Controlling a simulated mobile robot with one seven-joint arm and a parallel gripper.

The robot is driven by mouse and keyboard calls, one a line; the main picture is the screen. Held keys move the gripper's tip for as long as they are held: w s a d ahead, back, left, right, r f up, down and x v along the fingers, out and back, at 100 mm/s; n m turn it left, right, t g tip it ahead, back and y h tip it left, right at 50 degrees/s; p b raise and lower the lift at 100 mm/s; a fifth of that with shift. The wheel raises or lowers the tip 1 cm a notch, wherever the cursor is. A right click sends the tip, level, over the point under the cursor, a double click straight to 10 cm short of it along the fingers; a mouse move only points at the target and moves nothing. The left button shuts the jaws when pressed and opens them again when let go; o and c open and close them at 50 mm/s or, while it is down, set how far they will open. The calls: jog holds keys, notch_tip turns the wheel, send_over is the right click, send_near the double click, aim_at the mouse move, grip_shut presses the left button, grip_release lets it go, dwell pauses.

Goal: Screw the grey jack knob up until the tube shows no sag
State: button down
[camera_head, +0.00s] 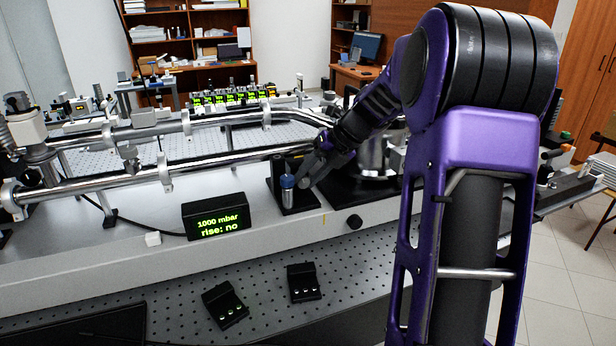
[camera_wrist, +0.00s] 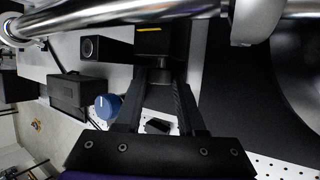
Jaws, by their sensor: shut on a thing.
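The long metal tube (camera_head: 190,166) runs across the bench in the head view and crosses the top of the wrist view (camera_wrist: 120,16). No clear sag shows in it from these angles. My gripper (camera_head: 306,178) is down behind the blue-capped post. In the wrist view my gripper (camera_wrist: 160,92) has its fingers close around a dark grey round part (camera_wrist: 158,98), which appears to be the grey jack knob. It stands below a black block with a yellow line (camera_wrist: 149,29). The fingers hide much of the knob, and its turn cannot be read.
A blue knob (camera_head: 287,181) on a silver post stands close beside my gripper; it also shows in the wrist view (camera_wrist: 107,106). A display (camera_head: 216,217) reads "1000 mbar, rise: no". Two small black boxes lie on the lower perforated shelf (camera_head: 160,302), which has free room.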

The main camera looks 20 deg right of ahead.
jog(key=shift+r+p, duration=0.15)
jog(key=shift+p, duration=0.2)
jog(key=shift+a+r+h+p, duration=0.2)
jog(key=shift+h+p, duration=0.3)
jog(key=shift+p, duration=0.35)
jog(key=shift+a+n+h+p, duration=0.15)
jog(key=shift+n+h+p, duration=0.15)
jog(key=shift+h+p, duration=0.5)
jog(key=shift+a+f+h+p, duration=0.15)
jog(key=shift+h+p, duration=0.55)
jog(key=shift+n+h, duration=0.4)
jog(key=shift+h, duration=0.5)
jog(key=c, duration=0.8)
grip_release()
